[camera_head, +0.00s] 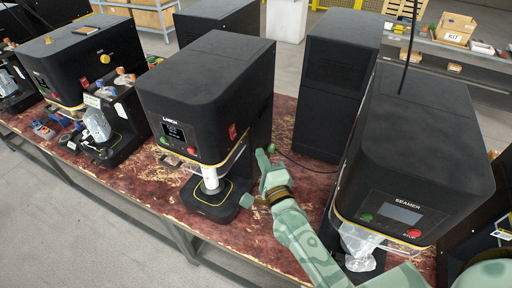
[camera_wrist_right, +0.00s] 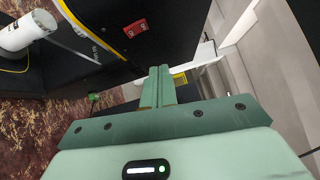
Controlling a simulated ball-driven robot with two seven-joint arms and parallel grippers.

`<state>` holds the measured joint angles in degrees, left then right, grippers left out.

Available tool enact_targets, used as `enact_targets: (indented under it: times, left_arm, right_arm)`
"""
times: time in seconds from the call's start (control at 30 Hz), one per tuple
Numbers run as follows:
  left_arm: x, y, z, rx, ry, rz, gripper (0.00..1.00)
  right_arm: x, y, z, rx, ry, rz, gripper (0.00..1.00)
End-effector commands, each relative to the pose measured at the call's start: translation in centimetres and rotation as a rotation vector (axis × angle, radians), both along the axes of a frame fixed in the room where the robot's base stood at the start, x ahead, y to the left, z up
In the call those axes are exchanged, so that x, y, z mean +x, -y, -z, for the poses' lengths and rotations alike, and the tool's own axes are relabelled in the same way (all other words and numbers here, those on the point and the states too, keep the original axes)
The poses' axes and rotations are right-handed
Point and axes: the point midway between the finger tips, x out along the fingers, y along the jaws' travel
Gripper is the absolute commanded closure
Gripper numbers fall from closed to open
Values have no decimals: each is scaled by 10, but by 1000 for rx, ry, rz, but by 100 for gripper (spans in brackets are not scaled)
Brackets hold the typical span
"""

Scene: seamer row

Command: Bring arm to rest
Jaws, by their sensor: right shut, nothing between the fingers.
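My right arm (camera_head: 305,240), green camouflage, reaches in from the lower right. Its right gripper (camera_head: 262,160) is beside the right side of the middle LABEL-type machine (camera_head: 205,95), above the red-brown table. In the right wrist view the two green fingers (camera_wrist_right: 158,88) lie together, shut and empty. The machine's dark side with a red switch (camera_wrist_right: 135,28) is close in front of them. I cannot tell whether the fingers touch it. My left gripper is not in view.
A white cylinder (camera_head: 210,180) stands on the middle machine's base. The seamer (camera_head: 415,150) stands at the right, with a clear container (camera_head: 358,240) under it. A tall black cabinet (camera_head: 335,85) stands behind. The table's front edge is largely clear.

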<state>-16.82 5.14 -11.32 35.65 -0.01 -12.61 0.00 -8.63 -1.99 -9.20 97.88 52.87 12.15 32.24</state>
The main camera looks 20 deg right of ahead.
Motion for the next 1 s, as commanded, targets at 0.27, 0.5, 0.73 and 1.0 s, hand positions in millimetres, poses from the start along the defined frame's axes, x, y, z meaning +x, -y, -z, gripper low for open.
enact_targets:
  times: [0.27,0.5,0.73,1.0]
  left_arm:
    - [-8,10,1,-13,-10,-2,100]
    - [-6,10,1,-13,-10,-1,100]
    - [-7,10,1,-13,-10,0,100]
    - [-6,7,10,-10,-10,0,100]
  right_arm:
    - [-16,-1,-2,0,0,0,100]
    - [-16,0,-2,0,0,0,100]
    - [-16,0,-2,-5,1,1,100]
    - [-33,-26,116,-565,-219,-153,100]
